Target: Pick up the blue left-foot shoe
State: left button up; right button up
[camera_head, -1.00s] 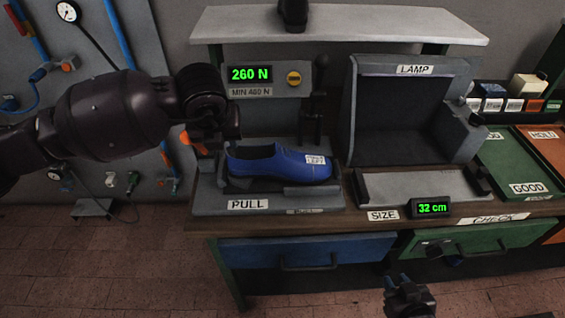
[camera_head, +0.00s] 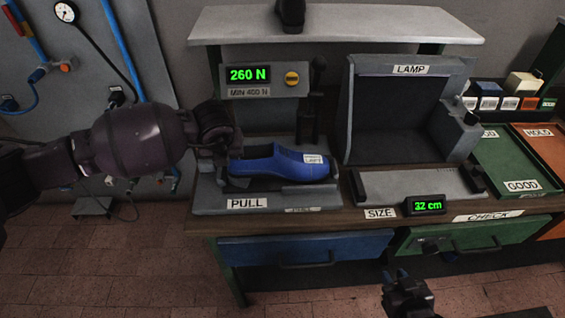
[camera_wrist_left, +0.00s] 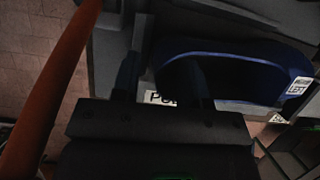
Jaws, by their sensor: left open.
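The blue shoe (camera_head: 285,165) lies in the press stand on the bench, toe to the right, with a white "LEFT" label on it. My left gripper (camera_head: 222,158) is at its heel end, partly hidden by my wrist in the head view. In the left wrist view the open left gripper (camera_wrist_left: 160,75) has one finger beside the heel and the other over the dark opening of the shoe (camera_wrist_left: 235,55). I cannot tell whether either finger touches it. My right gripper (camera_head: 396,276) is low in front of the bench, empty, with its fingertips apart.
The press display (camera_head: 248,74) reads 260 N behind the shoe. A shelf (camera_head: 350,30) overhangs it, with a dark shoe (camera_head: 290,14) on top. The lamp box (camera_head: 405,110), size plate (camera_head: 420,184) and green tray (camera_head: 515,165) stand to the right.

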pick_arm(q)
jog(key=shift+w+f, duration=0.1)
jog(key=shift+f, duration=0.1)
grip_shut()
jog(key=shift+r, duration=0.1)
dwell(1.2)
